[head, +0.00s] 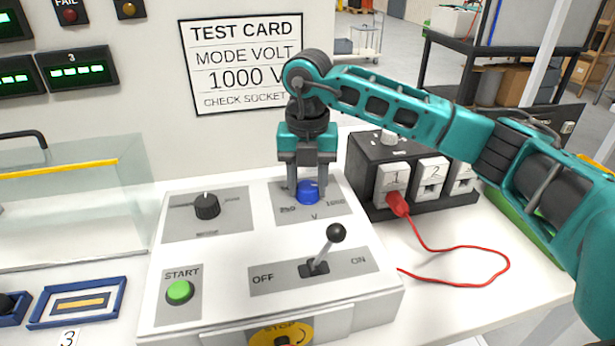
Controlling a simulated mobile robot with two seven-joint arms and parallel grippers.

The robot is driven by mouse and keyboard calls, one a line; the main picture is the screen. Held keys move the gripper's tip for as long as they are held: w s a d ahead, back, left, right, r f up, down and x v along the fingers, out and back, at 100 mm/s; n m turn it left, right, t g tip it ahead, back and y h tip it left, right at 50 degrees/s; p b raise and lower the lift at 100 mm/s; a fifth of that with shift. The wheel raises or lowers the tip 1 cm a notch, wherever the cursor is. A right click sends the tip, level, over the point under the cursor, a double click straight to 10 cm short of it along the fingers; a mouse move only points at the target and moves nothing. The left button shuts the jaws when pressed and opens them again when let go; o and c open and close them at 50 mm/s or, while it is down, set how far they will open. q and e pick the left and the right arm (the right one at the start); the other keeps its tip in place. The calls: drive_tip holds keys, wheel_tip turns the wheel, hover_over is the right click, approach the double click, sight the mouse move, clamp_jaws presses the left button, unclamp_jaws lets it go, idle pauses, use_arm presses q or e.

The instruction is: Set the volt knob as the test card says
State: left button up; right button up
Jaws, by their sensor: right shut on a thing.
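The blue volt knob (308,193) sits on the upper right of the white control panel, above a V mark. A 250 label is at its left and a partly covered label, seemingly 1000, at its right. My right gripper (307,188) points down over the knob, its fingers on either side and shut on it. The knob's pointer direction is hard to make out. My left gripper is not in view.
A black knob (207,206), a green START button (180,291) and a black-balled lever (325,250) are on the same panel. A red plug (398,204) sits in socket 1, its cable lying on the table. A clear guard (70,195) stands left.

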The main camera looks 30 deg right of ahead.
drive_tip(key=shift+m+p, duration=0.3)
drive_tip(key=shift+m, duration=1.2)
drive_tip(key=o, duration=1.1)
drive_tip(key=shift+c, duration=0.2)
drive_tip(key=shift+r, duration=0.1)
